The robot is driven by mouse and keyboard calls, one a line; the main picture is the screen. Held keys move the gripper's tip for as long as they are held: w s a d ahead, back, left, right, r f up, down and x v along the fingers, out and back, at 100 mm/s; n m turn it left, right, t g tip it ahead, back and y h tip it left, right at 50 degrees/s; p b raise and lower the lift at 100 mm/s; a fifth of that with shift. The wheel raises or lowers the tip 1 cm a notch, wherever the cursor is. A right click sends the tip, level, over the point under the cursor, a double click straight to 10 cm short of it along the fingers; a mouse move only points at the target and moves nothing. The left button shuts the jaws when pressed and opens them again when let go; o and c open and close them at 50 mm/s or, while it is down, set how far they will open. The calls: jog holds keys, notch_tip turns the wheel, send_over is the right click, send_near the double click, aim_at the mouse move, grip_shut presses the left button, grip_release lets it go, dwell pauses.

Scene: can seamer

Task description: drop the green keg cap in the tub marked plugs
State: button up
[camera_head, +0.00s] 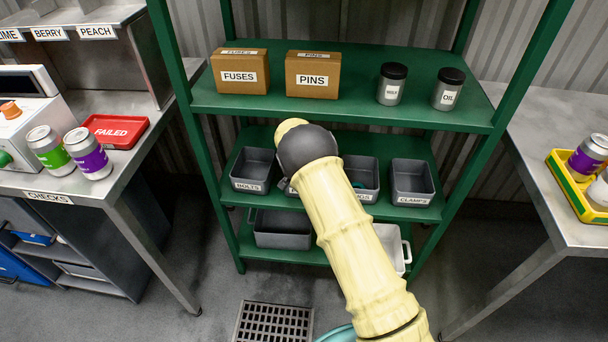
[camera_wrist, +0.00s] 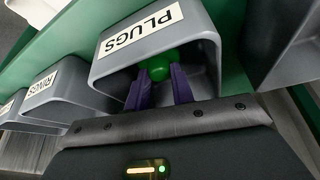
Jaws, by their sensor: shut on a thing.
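The green keg cap (camera_wrist: 158,68) is a round green piece between the purple fingers of my gripper (camera_wrist: 158,85) in the wrist view. My gripper is shut on it. The grey tub marked PLUGS (camera_wrist: 202,40) is right behind the fingers, with its white label above the cap in the picture. I cannot tell if the cap is inside the tub or just in front of it. In the head view my arm hides the gripper and cap. A partly hidden tub whose label ends in "GS" (camera_head: 375,180) stands right of my wrist.
The RINGS tub (camera_wrist: 65,85) is left of the PLUGS tub. The BOLTS tub (camera_head: 252,170) and CLAMPS tub (camera_head: 412,180) share the green shelf. Above are FUSES (camera_head: 240,75) and PINS (camera_head: 313,75) boxes and two jars. Green posts flank the shelves.

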jog(key=shift+f, duration=0.3)
jog(key=shift+f+b, duration=0.35)
jog(key=shift+b, duration=0.1)
jog(key=o, duration=1)
jog(key=shift+r, duration=0.2)
jog(key=shift+r+p, duration=0.3)
jog(key=shift+p, duration=0.05)
jog(key=v, duration=0.5)
jog(key=shift+r+p, duration=0.3)
jog(key=shift+p, duration=0.05)
jog(key=s+a, duration=0.1)
jog(key=s, duration=0.3)
jog(key=s+a, duration=0.1)
jog(key=s, duration=0.2)
jog(key=s+a, duration=0.1)
jog(key=s, duration=0.3)
jog(key=shift+s+a+f, duration=0.15)
jog(key=shift+s+a, duration=0.05)
jog(key=shift+s, duration=0.1)
